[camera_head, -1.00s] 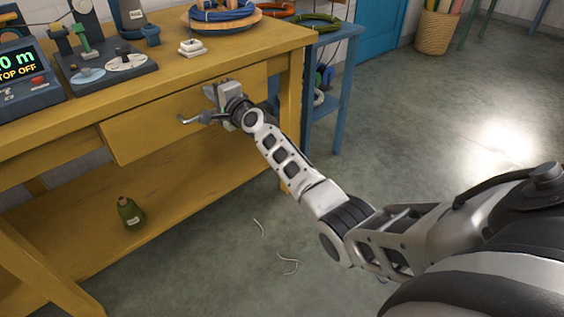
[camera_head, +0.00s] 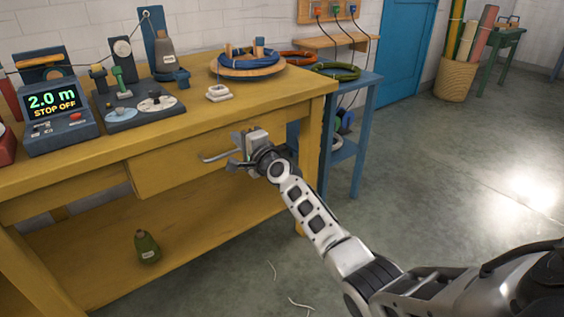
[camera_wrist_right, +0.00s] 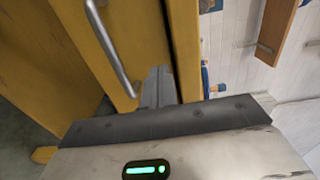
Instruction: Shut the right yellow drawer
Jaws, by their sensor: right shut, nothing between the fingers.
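The right yellow drawer (camera_head: 170,172) is in the front of the yellow workbench, with a grey bar handle (camera_head: 216,156). My right gripper (camera_head: 240,150) is shut and empty at the right part of the drawer front, beside the handle. In the right wrist view, the shut fingers (camera_wrist_right: 158,88) reach to the yellow front, right of the handle (camera_wrist_right: 113,50); contact itself is hard to judge. My left gripper is not in view.
The bench top (camera_head: 190,118) holds a display box (camera_head: 58,112), a dark tool board (camera_head: 140,110) and a blue coil on a wooden disc (camera_head: 248,65). A green bottle (camera_head: 147,247) stands on the lower shelf. A blue side table (camera_head: 350,110) is to the right; the floor beyond is open.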

